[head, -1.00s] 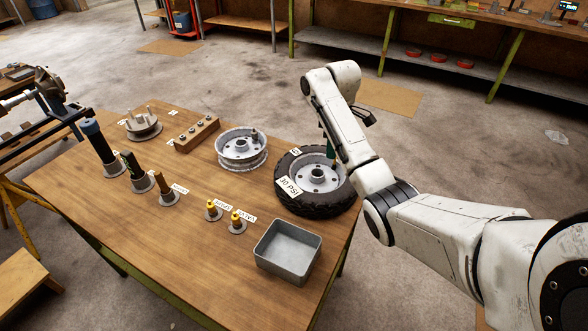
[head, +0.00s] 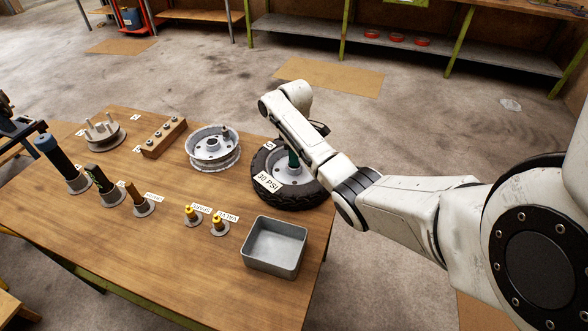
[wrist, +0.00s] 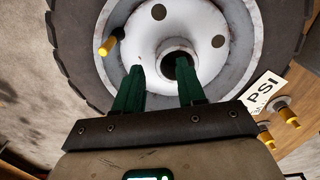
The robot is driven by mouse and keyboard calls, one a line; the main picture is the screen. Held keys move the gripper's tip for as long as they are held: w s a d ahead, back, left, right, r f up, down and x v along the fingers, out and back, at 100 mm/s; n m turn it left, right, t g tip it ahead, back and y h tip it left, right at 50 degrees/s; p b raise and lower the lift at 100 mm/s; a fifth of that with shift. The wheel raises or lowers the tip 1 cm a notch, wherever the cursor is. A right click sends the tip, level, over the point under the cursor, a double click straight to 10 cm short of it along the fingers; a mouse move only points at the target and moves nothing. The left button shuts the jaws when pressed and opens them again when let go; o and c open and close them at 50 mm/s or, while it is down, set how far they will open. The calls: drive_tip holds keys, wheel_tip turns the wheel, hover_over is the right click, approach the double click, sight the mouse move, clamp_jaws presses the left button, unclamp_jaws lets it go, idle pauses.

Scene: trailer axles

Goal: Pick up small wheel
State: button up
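A wheel with a black knobbly tire (head: 262,196) and a pale grey rim (head: 280,176) lies flat at the right edge of the wooden table, with a "30 PSI" card against it. My gripper (head: 293,160) is over the rim, pointing down. In the wrist view its two green fingers (wrist: 161,75) are apart, with nothing seen clamped between them. The right fingertip overlaps the dark bore of the raised hub (wrist: 178,58); the left one is beside the hub. I cannot tell whether they touch it. A yellow-tipped valve (wrist: 108,40) shows on the rim's left.
A bare rim (head: 212,148) stands left of the tire, and a grey metal bin (head: 275,247) stands in front of it. Yellow-topped valve parts (head: 219,225), dark-handled tools (head: 62,163) and a wooden block with studs (head: 164,137) occupy the table. Its front left is clear.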

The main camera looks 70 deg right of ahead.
drive_tip(key=shift+f, duration=1)
clamp_jaws()
drive_tip(key=shift+d+r, duration=0.15)
drive_tip(key=shift+r, duration=0.05)
